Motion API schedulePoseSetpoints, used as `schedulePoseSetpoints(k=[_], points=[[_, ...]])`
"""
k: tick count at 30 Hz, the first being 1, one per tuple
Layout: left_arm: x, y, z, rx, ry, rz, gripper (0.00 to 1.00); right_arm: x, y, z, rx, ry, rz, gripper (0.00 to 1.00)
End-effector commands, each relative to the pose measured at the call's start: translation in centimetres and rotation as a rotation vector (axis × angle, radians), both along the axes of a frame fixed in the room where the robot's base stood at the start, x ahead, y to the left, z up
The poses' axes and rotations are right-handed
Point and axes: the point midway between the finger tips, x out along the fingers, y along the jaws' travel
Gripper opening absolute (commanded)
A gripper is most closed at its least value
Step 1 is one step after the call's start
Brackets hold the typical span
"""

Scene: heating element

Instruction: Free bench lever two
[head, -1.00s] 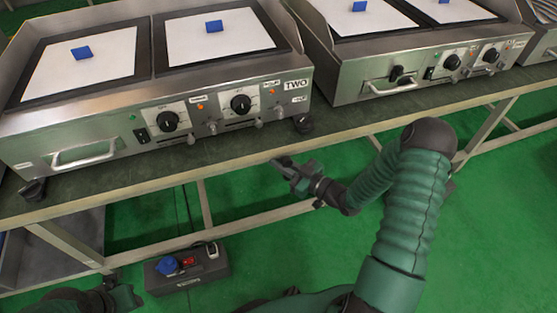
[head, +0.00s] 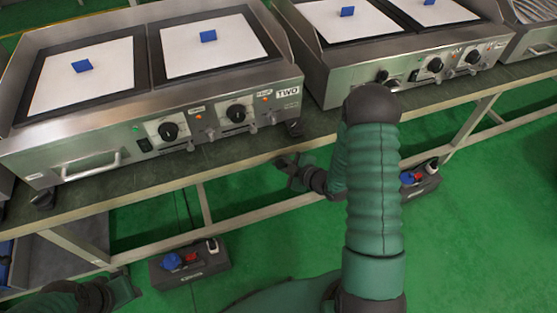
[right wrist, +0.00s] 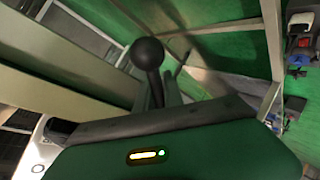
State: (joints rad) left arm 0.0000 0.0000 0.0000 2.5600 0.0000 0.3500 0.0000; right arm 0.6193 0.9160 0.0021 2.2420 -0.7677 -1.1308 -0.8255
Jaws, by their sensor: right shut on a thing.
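The unit marked TWO (head: 218,113) stands on the bench (head: 190,166). My right gripper (head: 284,162) is at the bench's front edge, below the right end of that unit. In the right wrist view, a lever with a black ball knob (right wrist: 147,54) rises between my right gripper's fingers (right wrist: 158,92), which are shut on its stem. The lever is hidden by the gripper in the head view. My left gripper (head: 112,296) is low at the lower left, away from the bench, and its fingers are not clear.
A second unit (head: 400,77) stands to the right on the bench. Dark boxes with blue and red parts lie on the green floor, one at the lower left (head: 190,266) and one at the right (head: 420,180). Bench legs and rails run below the top.

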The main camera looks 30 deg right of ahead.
Motion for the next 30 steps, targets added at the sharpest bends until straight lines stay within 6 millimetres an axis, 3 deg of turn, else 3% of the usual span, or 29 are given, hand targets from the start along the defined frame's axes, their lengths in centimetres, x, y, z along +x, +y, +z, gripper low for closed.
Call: schedulePoseSetpoints(k=[9, 25, 26, 30], points=[[0.00, 0.00, 0.52, 0.000, 0.000, 0.000, 0.36, 0.04, -0.22, 0.22, -0.120, 0.026, 0.002, 0.00], [0.00, 0.00, 0.56, 0.000, 0.000, 0.000, 0.36, 0.02, -0.22, 0.15, -0.141, 0.032, 0.004, 0.00], [0.00, 0.00, 0.56, 0.000, 0.000, 0.000, 0.36, 0.03, -0.21, 0.15, -0.141, 0.032, 0.004, 0.15], [0.00, 0.00, 0.56, 0.000, 0.000, 0.000, 0.36, -0.01, -0.23, 0.14, -0.141, 0.033, 0.003, 0.33]])
